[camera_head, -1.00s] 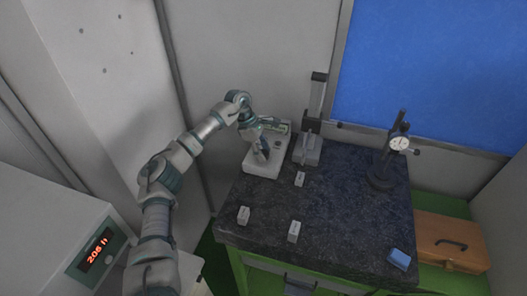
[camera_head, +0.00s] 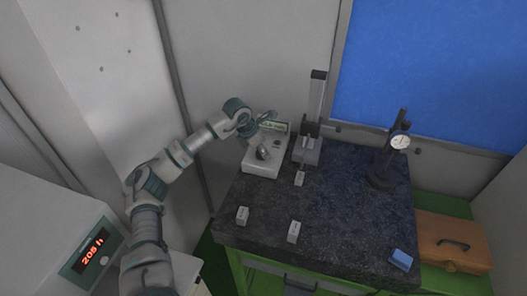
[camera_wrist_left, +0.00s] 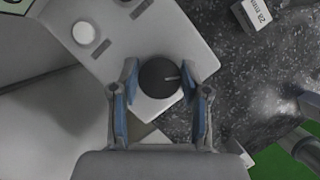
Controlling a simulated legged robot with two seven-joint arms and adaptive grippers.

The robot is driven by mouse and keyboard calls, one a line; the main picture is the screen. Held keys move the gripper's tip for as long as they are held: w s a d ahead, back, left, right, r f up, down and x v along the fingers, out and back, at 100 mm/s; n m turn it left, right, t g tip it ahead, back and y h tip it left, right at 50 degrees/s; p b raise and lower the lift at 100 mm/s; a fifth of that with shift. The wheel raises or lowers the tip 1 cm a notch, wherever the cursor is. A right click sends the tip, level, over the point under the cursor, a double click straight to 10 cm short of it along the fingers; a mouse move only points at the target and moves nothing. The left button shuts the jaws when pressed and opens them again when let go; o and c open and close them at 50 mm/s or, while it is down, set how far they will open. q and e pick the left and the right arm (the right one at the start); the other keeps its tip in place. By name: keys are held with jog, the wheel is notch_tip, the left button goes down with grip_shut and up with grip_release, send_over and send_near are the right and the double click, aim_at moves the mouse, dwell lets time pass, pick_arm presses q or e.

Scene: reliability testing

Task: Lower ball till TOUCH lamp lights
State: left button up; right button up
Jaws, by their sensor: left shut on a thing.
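A white console (camera_head: 260,170) with a green display strip (camera_head: 275,127) stands on the dark stone table at the back left. My left gripper (camera_head: 262,153) is over it. In the left wrist view, a round black knob with a pale pointer line (camera_wrist_left: 160,77) sits between the blue-padded fingers of my left gripper (camera_wrist_left: 162,95), which is shut on it. A stand with a tall column (camera_head: 317,95) and grey base (camera_head: 308,152) is right beside the console. The ball and any lit TOUCH lamp are too small to make out. My right gripper is not in view.
Small labelled blocks (camera_head: 294,231) lie on the stone table (camera_head: 340,220). A dial gauge stand (camera_head: 382,170) is at right, with a blue block (camera_head: 401,259) at the front corner. A brown case (camera_head: 450,243) lies beyond the right edge. The table's middle is clear.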

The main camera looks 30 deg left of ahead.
pick_arm(q)
jog(key=n, duration=0.2)
jog(key=n+y, duration=0.1)
jog(key=n+y+b, duration=0.1)
jog(key=n, duration=0.1)
jog(key=shift+s+f+n, duration=0.15)
jog(key=shift+f+n, duration=0.15)
jog(key=shift+n+y+b, duration=0.4)
jog(key=shift+n+y, duration=0.5)
jog(key=shift+n, duration=1.3)
jog(key=o, duration=1.1)
jog(key=shift+s, duration=0.1)
jog(key=shift+o, duration=0.2)
jog(key=shift+r, duration=0.15)
jog(key=shift+r, duration=0.15)
jog(key=v, duration=1.1)
jog(key=shift+s+r, duration=0.2)
